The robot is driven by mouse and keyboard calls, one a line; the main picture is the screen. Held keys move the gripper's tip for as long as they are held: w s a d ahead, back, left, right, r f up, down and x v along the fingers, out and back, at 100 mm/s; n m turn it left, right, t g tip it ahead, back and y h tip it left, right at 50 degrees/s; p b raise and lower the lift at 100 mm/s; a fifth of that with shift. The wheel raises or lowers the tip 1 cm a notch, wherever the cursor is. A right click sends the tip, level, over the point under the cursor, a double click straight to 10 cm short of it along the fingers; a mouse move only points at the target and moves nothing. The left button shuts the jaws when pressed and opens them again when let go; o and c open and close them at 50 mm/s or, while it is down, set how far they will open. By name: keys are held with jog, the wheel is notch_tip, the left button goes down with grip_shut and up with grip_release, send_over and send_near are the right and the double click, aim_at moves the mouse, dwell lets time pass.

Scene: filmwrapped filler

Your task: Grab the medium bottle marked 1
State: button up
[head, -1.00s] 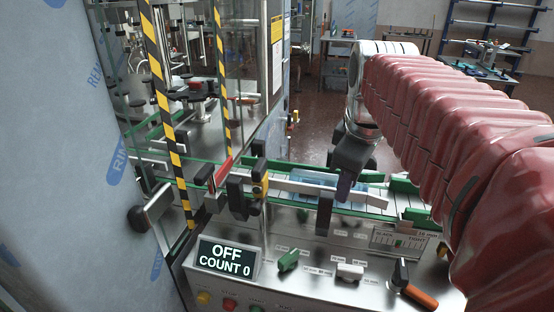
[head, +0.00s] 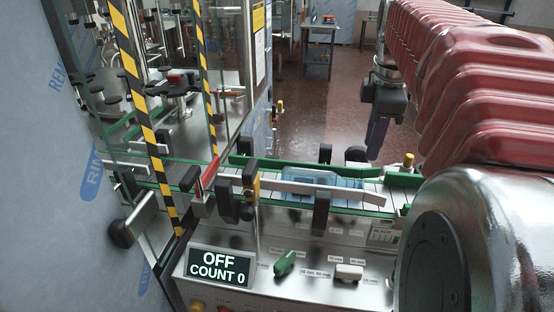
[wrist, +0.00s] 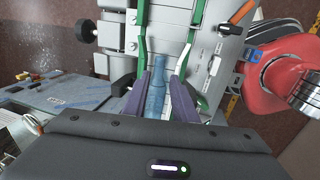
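A translucent blue bottle (head: 322,178) lies on the white conveyor (head: 375,188) between its green side rails, partly hidden by the front guide bar. No number is readable on it. My gripper (head: 376,140) shows dark purple fingers, pointing down, behind and above the conveyor, right of the bottle. In the wrist view, my gripper (wrist: 162,80) is open, and the bottle (wrist: 156,98) appears between its two fingers with its neck pointing away. The lower end of the bottle is hidden by my gripper's body. I see no contact with the bottle.
A front guide bar (head: 318,188) and dark clamps (head: 321,213) line the conveyor. A display (head: 220,266) reads OFF, COUNT 0. Yellow-black striped posts (head: 143,95) and a glass guard stand at left. Open floor (head: 320,125) lies behind the conveyor.

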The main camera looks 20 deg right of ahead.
send_over(362, 182)
jog(key=f, duration=0.5)
jog(key=s+a+f, duration=0.1)
jog(key=f, duration=0.2)
jog(key=shift+f, duration=0.1)
jog(key=shift+w+d+f, duration=0.15)
jog(key=shift+f, duration=0.7)
jog(key=shift+w+d+f, duration=0.1)
jog(key=shift+w+f, duration=0.05)
jog(key=shift+f, duration=0.65)
jog(key=shift+w+d+f, duration=0.15)
jog(key=shift+f, duration=0.7)
jog(key=shift+c, duration=0.4)
grip_shut()
